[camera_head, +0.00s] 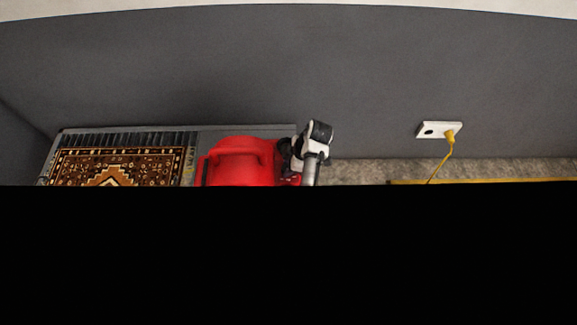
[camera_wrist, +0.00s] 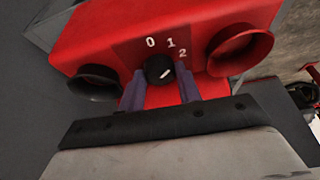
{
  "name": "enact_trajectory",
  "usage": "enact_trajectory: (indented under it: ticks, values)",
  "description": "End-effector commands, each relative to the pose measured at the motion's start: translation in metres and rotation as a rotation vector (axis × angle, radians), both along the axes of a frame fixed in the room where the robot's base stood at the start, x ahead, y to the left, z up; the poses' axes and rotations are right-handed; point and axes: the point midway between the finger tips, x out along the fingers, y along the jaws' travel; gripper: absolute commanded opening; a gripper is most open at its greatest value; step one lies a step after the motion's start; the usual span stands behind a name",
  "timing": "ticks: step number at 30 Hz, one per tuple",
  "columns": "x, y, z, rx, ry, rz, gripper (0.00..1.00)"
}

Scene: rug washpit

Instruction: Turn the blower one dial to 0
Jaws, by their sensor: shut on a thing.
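The red blower (camera_head: 238,162) stands in the middle of the head view, its handle on top. In the wrist view its red panel (camera_wrist: 95,35) fills the upper part. The black dial (camera_wrist: 156,66) sits below the printed 0, 1 and 2. Its white mark slants up to the right, roughly toward the 2. My gripper (camera_wrist: 160,74) is shut on the dial, one purple finger on each side. In the head view my arm reaches the blower's right end, and the dial and fingertips cannot be made out there.
Two round openings flank the dial: a dark one (camera_wrist: 93,78) at left, a red one (camera_wrist: 238,50) at right. A patterned rug (camera_head: 120,167) lies left of the blower. A white wall socket (camera_head: 428,130) holds a yellow plug and cord. Black hides the lower head view.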

Motion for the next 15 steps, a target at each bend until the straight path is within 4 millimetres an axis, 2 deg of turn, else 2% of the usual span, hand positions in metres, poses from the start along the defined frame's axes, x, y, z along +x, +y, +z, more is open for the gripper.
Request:
enact_trajectory:
  ticks: [15]
  values:
    - [0.0039,0.0006,-0.0006,-0.001,-0.001,0.485,0.11]
